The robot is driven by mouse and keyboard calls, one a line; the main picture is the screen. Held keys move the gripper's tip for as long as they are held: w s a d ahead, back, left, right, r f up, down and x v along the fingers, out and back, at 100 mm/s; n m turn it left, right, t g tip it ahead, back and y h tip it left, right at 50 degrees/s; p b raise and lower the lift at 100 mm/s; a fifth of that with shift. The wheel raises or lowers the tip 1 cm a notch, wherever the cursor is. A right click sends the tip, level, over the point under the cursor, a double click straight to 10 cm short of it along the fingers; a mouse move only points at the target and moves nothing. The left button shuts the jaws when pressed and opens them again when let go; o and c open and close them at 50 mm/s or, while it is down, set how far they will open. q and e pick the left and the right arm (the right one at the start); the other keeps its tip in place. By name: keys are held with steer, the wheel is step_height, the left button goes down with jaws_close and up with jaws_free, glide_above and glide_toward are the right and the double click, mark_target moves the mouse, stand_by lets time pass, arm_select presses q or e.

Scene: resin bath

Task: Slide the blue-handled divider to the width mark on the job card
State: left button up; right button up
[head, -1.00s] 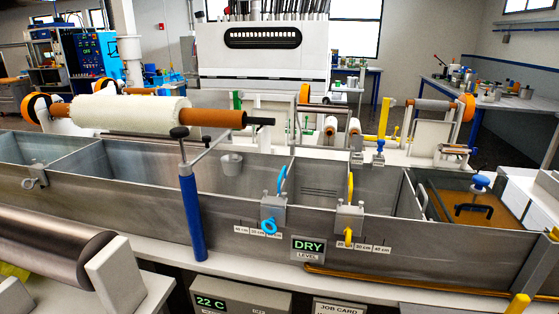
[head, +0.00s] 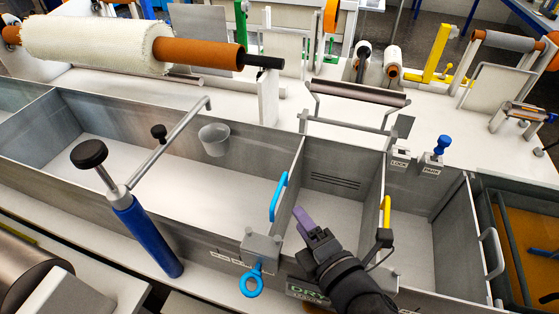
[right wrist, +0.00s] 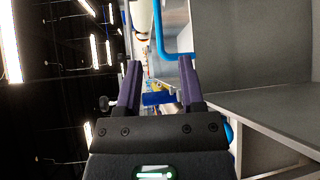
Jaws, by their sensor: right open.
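The blue-handled divider stands across the long grey tank; its blue handle (head: 278,197) rises above the rim, and its clamp (head: 261,249) with a blue ring sits on the near wall. The scale marks (head: 226,260) show just left of the clamp, too small to read. My right gripper (head: 303,215) is open, its purple fingers over the tank just right of the blue handle, apart from it. In the right wrist view the fingers (right wrist: 160,85) are spread, and the blue handle (right wrist: 160,33) lies beyond them. The job card is not in view now. My left gripper is not in view.
The yellow-handled divider (head: 386,212) stands right of my right arm, close to it. A blue post (head: 148,236) with a black knob and a bent bar stands left at the near wall.

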mark_target(278, 189)
steer(key=b+x, duration=0.1)
steer(key=x, duration=0.8)
steer(key=shift+w+a, duration=0.2)
steer(key=shift+a, duration=0.05)
jaws_close()
stand_by(0.4)
stand_by(0.6)
